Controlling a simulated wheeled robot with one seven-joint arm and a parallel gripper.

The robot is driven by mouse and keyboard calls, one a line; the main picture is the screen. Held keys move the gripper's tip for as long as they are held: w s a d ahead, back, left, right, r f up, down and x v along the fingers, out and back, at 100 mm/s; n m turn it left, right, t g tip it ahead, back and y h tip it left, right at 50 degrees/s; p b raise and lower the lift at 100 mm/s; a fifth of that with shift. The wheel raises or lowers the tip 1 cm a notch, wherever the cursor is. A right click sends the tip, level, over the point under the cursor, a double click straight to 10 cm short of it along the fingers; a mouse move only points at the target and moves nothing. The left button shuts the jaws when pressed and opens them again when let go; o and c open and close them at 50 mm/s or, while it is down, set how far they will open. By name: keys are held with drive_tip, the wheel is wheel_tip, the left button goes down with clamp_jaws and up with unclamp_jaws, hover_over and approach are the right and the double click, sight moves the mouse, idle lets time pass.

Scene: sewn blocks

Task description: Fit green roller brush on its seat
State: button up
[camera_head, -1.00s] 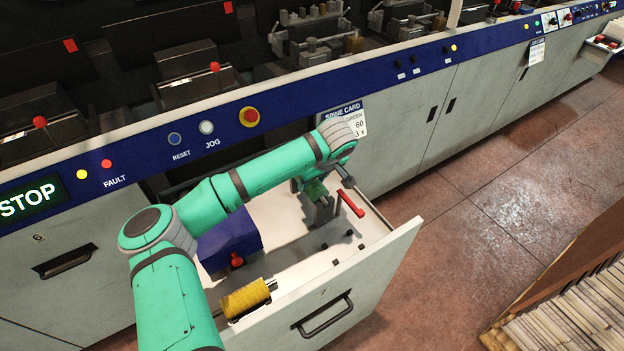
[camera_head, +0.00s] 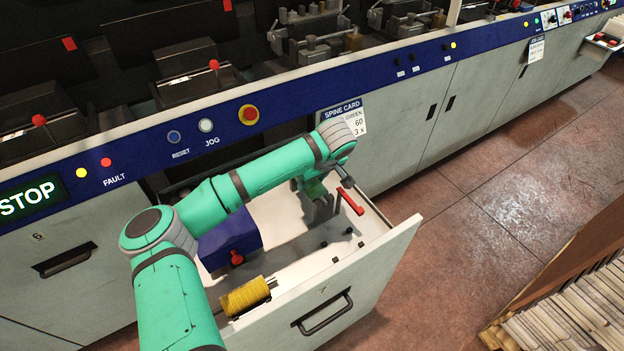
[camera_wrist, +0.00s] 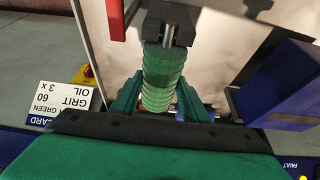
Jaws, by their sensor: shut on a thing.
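The green roller brush (camera_wrist: 162,78) is between the two green fingers of my gripper (camera_wrist: 158,100) in the wrist view. My gripper is shut on it. The brush's far end meets a dark bracket (camera_wrist: 168,26), the seat, in that view; I cannot tell whether it is fully in it. In the head view my gripper (camera_head: 312,187) is low over the open drawer, beside the dark bracket (camera_head: 322,210). My wrist hides most of the brush there. A red lever (camera_head: 350,202) stands just right of the bracket and also shows in the wrist view (camera_wrist: 116,18).
The open drawer (camera_head: 290,265) has a raised front panel with a handle. A yellow roller brush (camera_head: 244,297) lies at its near left. A blue box (camera_head: 230,242) with a red knob is left of the bracket. A spine card (camera_head: 343,118) hangs on the machine behind.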

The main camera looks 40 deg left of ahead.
drive_tip(key=shift+f, duration=0.1)
idle(0.3)
drive_tip(key=o, duration=1.3)
drive_tip(key=shift+c, duration=0.2)
drive_tip(key=v, duration=1)
drive_tip(key=shift+d+r, duration=0.15)
drive_tip(key=shift+r, duration=0.25)
